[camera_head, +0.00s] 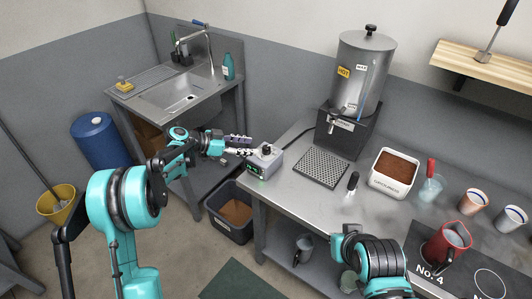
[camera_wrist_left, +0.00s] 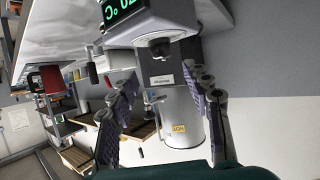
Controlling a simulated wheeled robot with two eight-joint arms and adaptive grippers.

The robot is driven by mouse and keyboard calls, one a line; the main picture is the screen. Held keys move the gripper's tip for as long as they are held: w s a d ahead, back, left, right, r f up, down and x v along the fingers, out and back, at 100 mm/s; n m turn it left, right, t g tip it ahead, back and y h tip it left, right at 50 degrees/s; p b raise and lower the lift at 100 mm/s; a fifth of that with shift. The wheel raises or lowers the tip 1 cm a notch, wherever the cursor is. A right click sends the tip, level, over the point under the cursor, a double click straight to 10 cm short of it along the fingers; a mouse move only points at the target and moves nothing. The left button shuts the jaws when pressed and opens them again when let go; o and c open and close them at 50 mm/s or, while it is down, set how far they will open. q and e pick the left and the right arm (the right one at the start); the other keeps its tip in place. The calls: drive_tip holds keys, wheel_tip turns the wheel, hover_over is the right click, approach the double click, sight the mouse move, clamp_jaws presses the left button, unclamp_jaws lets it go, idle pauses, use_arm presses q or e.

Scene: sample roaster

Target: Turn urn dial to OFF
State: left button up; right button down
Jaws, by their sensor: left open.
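The control box (camera_head: 264,161) is pale grey with a black dial (camera_head: 266,149) and a green lit display; it stands at the left end of the steel counter. In the left wrist view the dial (camera_wrist_left: 160,47) shows beside a green display (camera_wrist_left: 122,10) ending in °C. My left gripper (camera_head: 251,146) is open at the left side of the box, with its fingers pointing toward the dial. In the left wrist view my left gripper (camera_wrist_left: 163,76) has its fingers apart and the dial between and beyond their tips. I cannot read the dial's setting. My right gripper is not visible.
The steel urn (camera_head: 365,75) with a HOT label stands behind the box on a dark base. A drip grate (camera_head: 321,168), a grounds bin (camera_head: 393,174), a small black-topped item (camera_head: 352,183), cups and a red pitcher (camera_head: 446,243) occupy the counter. A grey bin (camera_head: 232,211) stands below.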

sight(264, 147)
use_arm(q)
drive_tip(key=shift+w+f, duration=0.25)
drive_tip(key=shift+f, duration=0.05)
drive_tip(key=shift+d+f+m, duration=0.15)
drive_tip(key=shift+d+m, duration=0.15)
drive_tip(key=shift+d, duration=0.05)
drive_tip(key=b+x, duration=0.3)
drive_tip(key=x, duration=0.4)
drive_tip(key=shift+w+d, duration=0.1)
clamp_jaws()
